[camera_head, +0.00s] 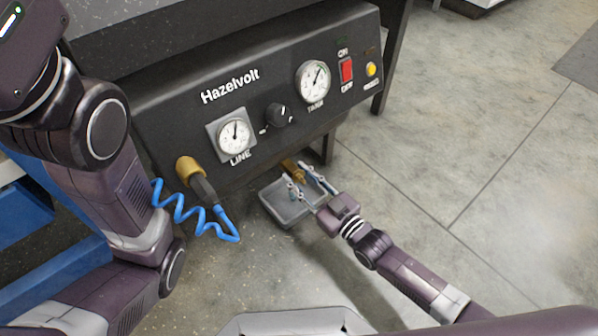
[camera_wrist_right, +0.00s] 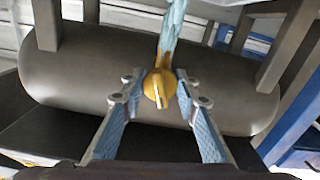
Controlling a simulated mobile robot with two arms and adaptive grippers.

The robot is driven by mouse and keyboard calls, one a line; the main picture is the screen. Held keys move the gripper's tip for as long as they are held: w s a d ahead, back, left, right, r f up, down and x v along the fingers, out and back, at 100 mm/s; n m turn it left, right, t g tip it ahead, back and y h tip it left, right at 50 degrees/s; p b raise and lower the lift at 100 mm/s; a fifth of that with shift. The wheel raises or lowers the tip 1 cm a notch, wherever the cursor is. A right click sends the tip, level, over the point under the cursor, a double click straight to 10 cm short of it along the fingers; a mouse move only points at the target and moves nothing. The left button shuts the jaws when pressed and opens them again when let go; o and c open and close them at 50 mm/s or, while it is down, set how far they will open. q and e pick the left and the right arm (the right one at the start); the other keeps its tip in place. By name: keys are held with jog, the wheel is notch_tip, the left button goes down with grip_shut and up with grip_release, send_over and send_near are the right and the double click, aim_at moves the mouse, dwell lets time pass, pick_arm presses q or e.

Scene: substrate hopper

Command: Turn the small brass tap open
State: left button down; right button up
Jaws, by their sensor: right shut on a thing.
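The small brass tap (camera_head: 293,170) sits low under the front panel, above a grey tray (camera_head: 275,209). My right gripper (camera_head: 305,180) is at the tap, its fingers on either side of it. In the right wrist view the round brass tap handle (camera_wrist_right: 158,88) lies between the two fingertips, its pale ridge nearly upright in the picture. My right gripper is shut on this handle. A pale blue streak (camera_wrist_right: 172,30), which looks like water, runs from the tap toward the top of that view. My left gripper is out of view; only its arm shows.
The dark Hazelvolt panel (camera_head: 230,92) carries two gauges, a black knob (camera_head: 279,114), a red switch (camera_head: 347,70) and a yellow button (camera_head: 371,69). A brass fitting (camera_head: 188,169) holds a coiled blue hose (camera_head: 185,214) left of the tray. The floor at right is clear.

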jog(key=o, duration=1.2)
jog(key=shift+s, duration=0.1)
jog(key=v, duration=1.2)
